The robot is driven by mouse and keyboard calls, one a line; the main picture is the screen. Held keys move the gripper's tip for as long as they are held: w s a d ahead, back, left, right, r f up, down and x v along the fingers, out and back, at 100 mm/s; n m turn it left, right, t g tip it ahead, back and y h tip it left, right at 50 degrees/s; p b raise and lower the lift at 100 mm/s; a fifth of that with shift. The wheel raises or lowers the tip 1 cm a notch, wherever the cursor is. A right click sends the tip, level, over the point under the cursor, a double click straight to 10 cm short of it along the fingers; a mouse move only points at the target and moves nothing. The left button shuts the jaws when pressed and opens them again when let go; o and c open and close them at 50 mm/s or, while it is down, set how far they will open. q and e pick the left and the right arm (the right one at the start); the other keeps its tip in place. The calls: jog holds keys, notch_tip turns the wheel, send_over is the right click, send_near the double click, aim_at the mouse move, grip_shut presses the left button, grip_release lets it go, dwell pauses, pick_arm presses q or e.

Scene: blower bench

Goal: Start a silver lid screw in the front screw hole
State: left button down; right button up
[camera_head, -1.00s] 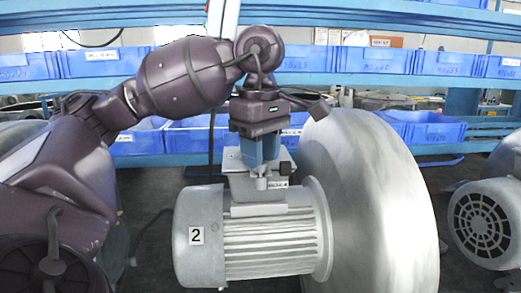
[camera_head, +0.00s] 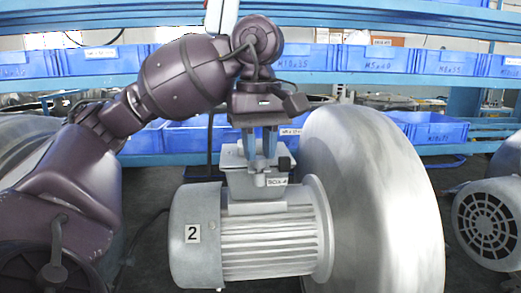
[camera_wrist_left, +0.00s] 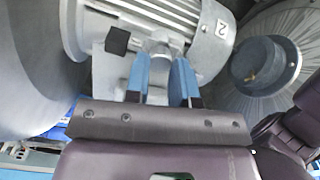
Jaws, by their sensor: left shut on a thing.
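My left gripper (camera_head: 260,156) points down over the small grey terminal box (camera_head: 238,184) on top of the grey motor. Its two blue fingers stand a little apart with pale grey between them, at the lid's height. In the left wrist view, the fingers (camera_wrist_left: 161,96) flank a silver-grey part. I take it for the silver lid screw, but its outline merges with the box behind. The front screw hole cannot be made out. My right gripper is not in view.
The motor (camera_head: 270,245), marked 2, joins a large grey blower housing (camera_head: 370,200) at right. A black block (camera_head: 285,163) sits at the box's right side. Blue bins (camera_head: 375,60) fill the racks behind. Another motor (camera_head: 490,220) stands at far right.

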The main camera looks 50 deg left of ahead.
pick_arm(q)
jog(key=shift+m, duration=1.2)
jog(key=m, duration=0.4)
jog(key=shift+m+b, duration=0.3)
jog(key=shift+m, duration=0.1)
jog(key=m, duration=0.6)
jog(key=shift+m, duration=1.4)
jog(key=c, duration=1)
grip_release()
jog(key=shift+o, duration=0.6)
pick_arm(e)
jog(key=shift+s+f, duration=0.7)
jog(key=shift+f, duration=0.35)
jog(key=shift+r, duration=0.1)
